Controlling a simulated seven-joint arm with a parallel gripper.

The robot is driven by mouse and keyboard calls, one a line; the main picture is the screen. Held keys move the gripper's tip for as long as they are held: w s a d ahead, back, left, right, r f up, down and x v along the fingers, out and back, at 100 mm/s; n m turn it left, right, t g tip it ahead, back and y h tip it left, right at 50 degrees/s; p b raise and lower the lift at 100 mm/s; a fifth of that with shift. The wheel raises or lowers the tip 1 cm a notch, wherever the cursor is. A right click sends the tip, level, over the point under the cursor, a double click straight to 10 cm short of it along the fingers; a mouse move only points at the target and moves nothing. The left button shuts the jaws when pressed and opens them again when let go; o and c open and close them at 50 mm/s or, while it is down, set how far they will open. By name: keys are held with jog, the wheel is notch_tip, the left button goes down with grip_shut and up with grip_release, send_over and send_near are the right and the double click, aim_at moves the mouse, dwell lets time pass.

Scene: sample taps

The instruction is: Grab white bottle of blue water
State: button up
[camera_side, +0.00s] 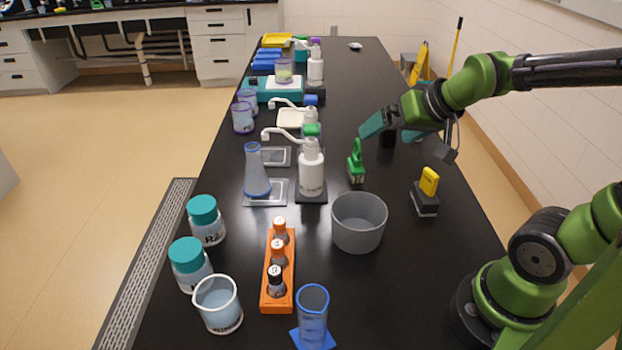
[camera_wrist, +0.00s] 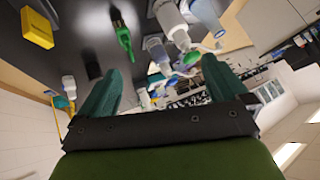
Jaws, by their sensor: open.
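Several white pump bottles with long spouts stand in a row: the nearest white bottle (camera_side: 311,172) beside a blue flask (camera_side: 256,178), a middle one with a green top (camera_side: 311,130), and a far one (camera_side: 316,66). Blue liquid inside them cannot be made out. Two jars with teal lids and pale blue contents, a rear jar (camera_side: 206,222) and a front jar (camera_side: 189,264), stand front left. My gripper (camera_side: 372,125) is open, empty and above the table, right of the middle bottle. In the wrist view its fingers (camera_wrist: 162,68) are apart, with the nearest bottle (camera_wrist: 170,20) beyond them.
A green-handled brush (camera_side: 356,163) stands between my gripper and the nearest bottle. A grey tub (camera_side: 358,222), an orange rack of small bottles (camera_side: 277,270), a beaker (camera_side: 218,303) and a yellow-topped block (camera_side: 427,190) stand nearer. The table's right side is mostly clear.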

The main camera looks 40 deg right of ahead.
jog(key=s+a, duration=0.2)
jog(key=s+a+r+n+y, duration=0.1)
jog(key=s+a, duration=0.1)
jog(key=s+a+g+y, duration=0.1)
jog(key=s+a, duration=0.1)
jog(key=shift+a+r+n, duration=0.3)
jog(key=shift+a+r, duration=0.05)
jog(key=shift+a, duration=0.05)
jog(key=shift+c, duration=0.6)
jog(key=shift+s+a, duration=0.3)
jog(key=shift+s, duration=0.05)
jog(key=shift+c, duration=1.1)
jog(key=shift+d, duration=0.1)
